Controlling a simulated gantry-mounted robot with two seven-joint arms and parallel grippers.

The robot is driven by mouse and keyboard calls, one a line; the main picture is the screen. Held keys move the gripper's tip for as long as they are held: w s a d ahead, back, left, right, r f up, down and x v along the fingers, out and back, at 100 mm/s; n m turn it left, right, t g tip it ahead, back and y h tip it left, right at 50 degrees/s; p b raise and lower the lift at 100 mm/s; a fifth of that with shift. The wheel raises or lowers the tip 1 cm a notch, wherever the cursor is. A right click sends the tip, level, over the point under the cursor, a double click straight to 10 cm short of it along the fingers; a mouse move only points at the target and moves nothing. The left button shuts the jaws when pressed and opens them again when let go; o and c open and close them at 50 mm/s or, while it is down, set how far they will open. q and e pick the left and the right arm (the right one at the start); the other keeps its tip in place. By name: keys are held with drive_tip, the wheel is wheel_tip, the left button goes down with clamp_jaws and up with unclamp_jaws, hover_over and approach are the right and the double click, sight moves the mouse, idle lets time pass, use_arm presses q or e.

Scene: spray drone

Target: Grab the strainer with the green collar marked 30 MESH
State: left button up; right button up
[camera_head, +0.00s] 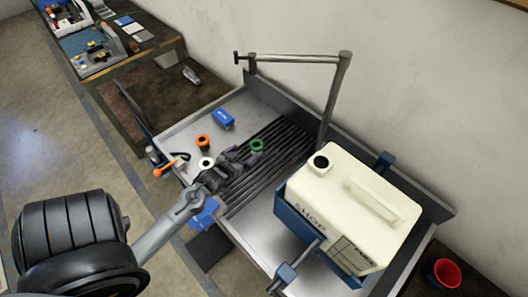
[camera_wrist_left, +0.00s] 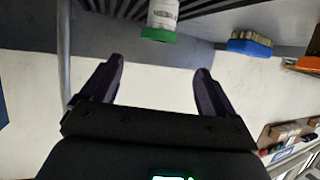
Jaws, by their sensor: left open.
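The strainer with the green collar (camera_head: 257,146) stands on the sink's dark slatted rack. In the left wrist view its green collar (camera_wrist_left: 158,36) and pale body with a printed label show at the top edge; the print is too small to read. My left gripper (camera_head: 247,161) is open and empty, close beside the strainer. In the left wrist view the strainer lies just beyond the gap between the two fingertips (camera_wrist_left: 155,72), apart from both. An orange-collared piece (camera_head: 202,142) and a white-collared piece (camera_head: 206,162) stand to the left. My right gripper is not in view.
A blue brush (camera_head: 223,118) lies behind the collared pieces. A large cream tank (camera_head: 352,205) in a blue cradle fills the sink's right side. A metal swing pipe (camera_head: 338,95) rises behind the rack. A red cup (camera_head: 446,273) is at far right.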

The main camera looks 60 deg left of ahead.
sight(256, 145)
use_arm(q)
drive_tip(key=shift+w+f, duration=0.15)
drive_tip(key=shift+f, duration=0.25)
drive_tip(key=x, duration=0.4)
drive_tip(key=shift+w+a+r, duration=0.15)
drive_tip(key=shift+w, duration=0.15)
drive_tip(key=shift+f+b+x, duration=0.15)
drive_tip(key=shift+b+x, duration=0.1)
drive_tip(key=shift+x, duration=1.2)
drive_tip(key=shift+f+b+x, duration=0.15)
drive_tip(key=shift+b+x, duration=0.1)
drive_tip(key=shift+x, duration=1.25)
drive_tip(key=shift+s, duration=0.1)
drive_tip(key=c, duration=1.2)
drive_tip(key=shift+o, duration=0.2)
drive_tip(key=shift+r, duration=0.15)
